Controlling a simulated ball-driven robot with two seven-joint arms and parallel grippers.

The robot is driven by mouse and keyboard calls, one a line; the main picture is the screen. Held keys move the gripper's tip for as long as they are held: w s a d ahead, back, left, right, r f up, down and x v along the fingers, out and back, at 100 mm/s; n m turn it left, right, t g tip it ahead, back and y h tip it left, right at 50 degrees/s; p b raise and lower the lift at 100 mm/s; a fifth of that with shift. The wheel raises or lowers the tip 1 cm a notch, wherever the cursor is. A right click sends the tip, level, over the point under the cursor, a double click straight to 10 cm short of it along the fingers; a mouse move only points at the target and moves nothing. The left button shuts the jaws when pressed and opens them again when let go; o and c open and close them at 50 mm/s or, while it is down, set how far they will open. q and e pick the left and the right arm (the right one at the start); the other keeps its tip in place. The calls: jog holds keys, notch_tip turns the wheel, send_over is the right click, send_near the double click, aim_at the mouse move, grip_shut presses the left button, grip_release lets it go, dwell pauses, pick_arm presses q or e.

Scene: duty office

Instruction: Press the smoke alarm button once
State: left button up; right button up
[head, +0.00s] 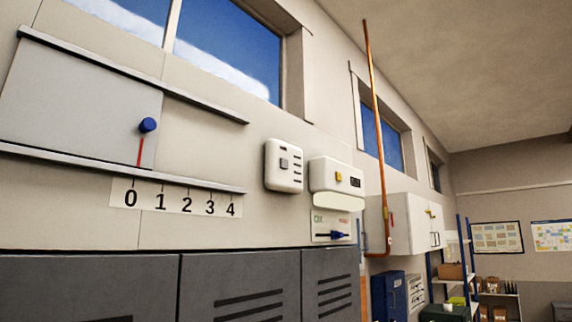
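Two white boxes are on the wall above the grey lockers. The left white box (271,176) has a small grey square button (284,163), a dark slot above it and several dark slots on its right side. The right white box (322,172) has a small yellow button (338,176) and a dark display (355,182). No label naming the smoke alarm can be read, so I cannot tell for certain which box it is. Neither gripper shows in the head view.
A sliding panel (70,100) with a blue knob (148,125) runs between rails above a 0-to-4 scale (175,198). A small panel with a blue slider (338,235) sits below the right box. Grey lockers (235,275) stand beneath. A copper pipe (379,130) rises farther right.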

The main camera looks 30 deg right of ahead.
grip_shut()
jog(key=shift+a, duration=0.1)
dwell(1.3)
